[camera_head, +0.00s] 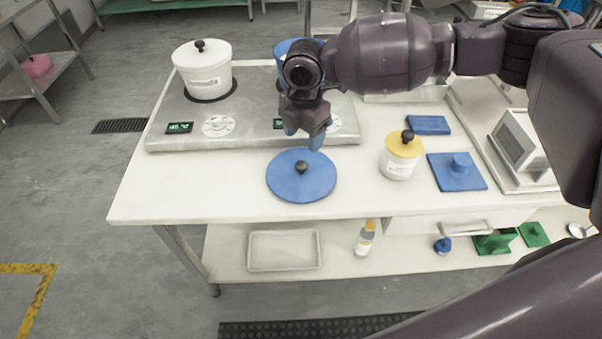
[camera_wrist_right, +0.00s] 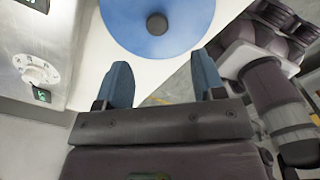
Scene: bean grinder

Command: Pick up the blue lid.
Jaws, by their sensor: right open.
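The blue lid (camera_head: 301,187) is a round disc with a black knob (camera_head: 301,167), lying flat on the white table in front of the hot plate unit. In the right wrist view the lid (camera_wrist_right: 140,30) and its knob (camera_wrist_right: 157,23) show at the top, beyond my fingertips. My right gripper (camera_head: 303,140) hangs above the table, just behind the lid, and is open and empty. In the right wrist view its two blue fingers (camera_wrist_right: 162,80) stand apart with nothing between them. My left gripper is not in view.
A steel hot plate unit (camera_head: 160,139) carries a white lidded pot (camera_head: 204,78) and a blue pot (camera_head: 284,47), partly hidden by my right arm. Right of the lid stand a yellow-lidded jar (camera_head: 399,164) and a blue board (camera_head: 444,177). Table left of the lid is clear.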

